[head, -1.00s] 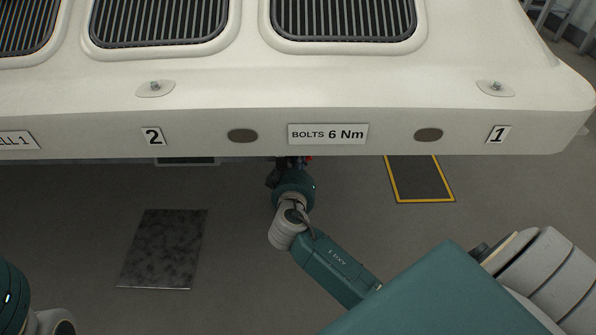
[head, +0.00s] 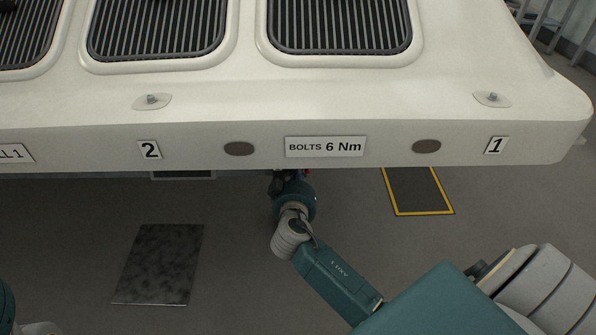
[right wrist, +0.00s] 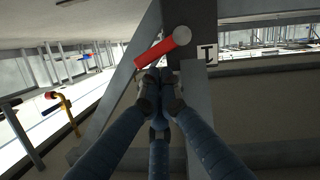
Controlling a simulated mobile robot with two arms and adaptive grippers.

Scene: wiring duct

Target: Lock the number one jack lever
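In the right wrist view a red lever (right wrist: 158,50) with a round grey end slants across a dark upright post (right wrist: 190,15). A white label with a black 1 (right wrist: 206,53) is beside it, turned on its side. My right gripper (right wrist: 160,85) has its blue fingers drawn together just below the lever; I cannot tell whether the tips touch it. In the head view the right gripper (head: 287,180) is dark and partly hidden under the front edge of the white duct (head: 220,125). My left gripper is out of view.
The duct's front carries plates 2 (head: 149,150), BOLTS 6 Nm (head: 325,147) and 1 (head: 496,145). A yellow-edged floor panel (head: 417,190) and a dark floor plate (head: 160,265) lie below. Grey struts (right wrist: 125,70) flank the post. A yellow pipe (right wrist: 68,112) is at left.

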